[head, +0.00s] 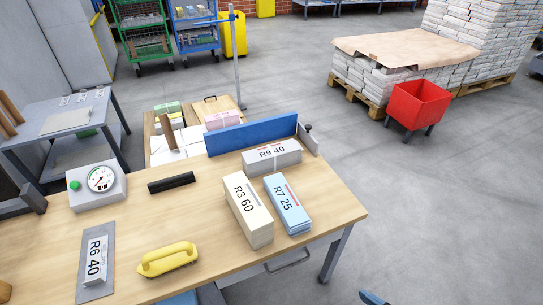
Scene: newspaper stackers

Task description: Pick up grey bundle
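A grey bundle (272,158) marked "R9 40" lies on the wooden table (210,220), close in front of an upright blue board (253,134). A cream bundle (248,211) marked "R3 60" and a light blue bundle (287,204) marked "R7 25" lie side by side just in front of it. A flat grey piece (97,282) with a white "R6 40" label is at the table's front left. My gripper is not seen in the head view, so its state is hidden.
A dial scale (97,186), a black bar (171,183) and a yellow-handled brush (167,259) are also on the table. Beyond it stand a red bin (417,103) and a paper-covered pallet stack (405,50). The floor (440,220) to the right is mostly clear.

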